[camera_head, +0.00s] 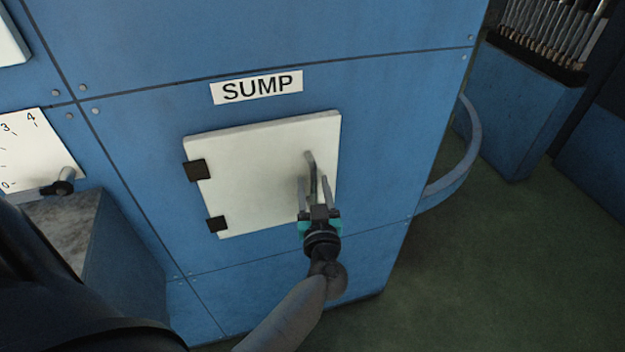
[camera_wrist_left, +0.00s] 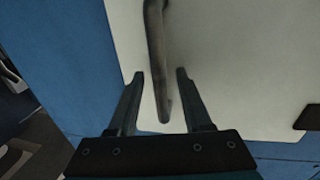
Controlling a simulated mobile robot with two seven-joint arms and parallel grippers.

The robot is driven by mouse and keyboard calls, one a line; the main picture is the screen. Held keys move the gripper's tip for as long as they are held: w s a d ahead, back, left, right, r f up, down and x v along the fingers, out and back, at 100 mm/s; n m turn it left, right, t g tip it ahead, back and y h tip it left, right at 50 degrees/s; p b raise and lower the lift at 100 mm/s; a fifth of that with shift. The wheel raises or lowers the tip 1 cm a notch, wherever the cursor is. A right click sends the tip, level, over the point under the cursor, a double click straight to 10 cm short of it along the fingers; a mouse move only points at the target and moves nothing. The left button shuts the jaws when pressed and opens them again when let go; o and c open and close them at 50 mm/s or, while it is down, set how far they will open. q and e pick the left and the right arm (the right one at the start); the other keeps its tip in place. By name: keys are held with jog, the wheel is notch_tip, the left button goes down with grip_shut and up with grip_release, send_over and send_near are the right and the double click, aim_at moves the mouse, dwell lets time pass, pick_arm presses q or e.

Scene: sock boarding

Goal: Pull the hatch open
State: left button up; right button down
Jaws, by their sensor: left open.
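The hatch (camera_head: 250,165) is a white panel under the SUMP label (camera_head: 257,88), with two dark hinges on its left side. It looks closed against the blue cabinet. Its grey bar handle (camera_head: 311,165) stands upright near the right edge. My left gripper (camera_head: 314,182) is open in front of the hatch, at the handle's lower part. In the left wrist view the handle (camera_wrist_left: 156,60) runs down between the two open fingers (camera_wrist_left: 160,75). I cannot tell whether either finger touches it. My right gripper is not in view.
The blue cabinet (camera_head: 390,110) surrounds the hatch. A curved blue rail (camera_head: 468,160) sticks out at its right side. A dial plate with a black knob (camera_head: 62,183) is at the left, above a grey ledge (camera_head: 62,220). Green floor (camera_head: 480,270) is clear at the lower right.

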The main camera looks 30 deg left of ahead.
pick_arm(q)
jog(key=shift+c, duration=0.3)
grip_shut()
dwell(1.2)
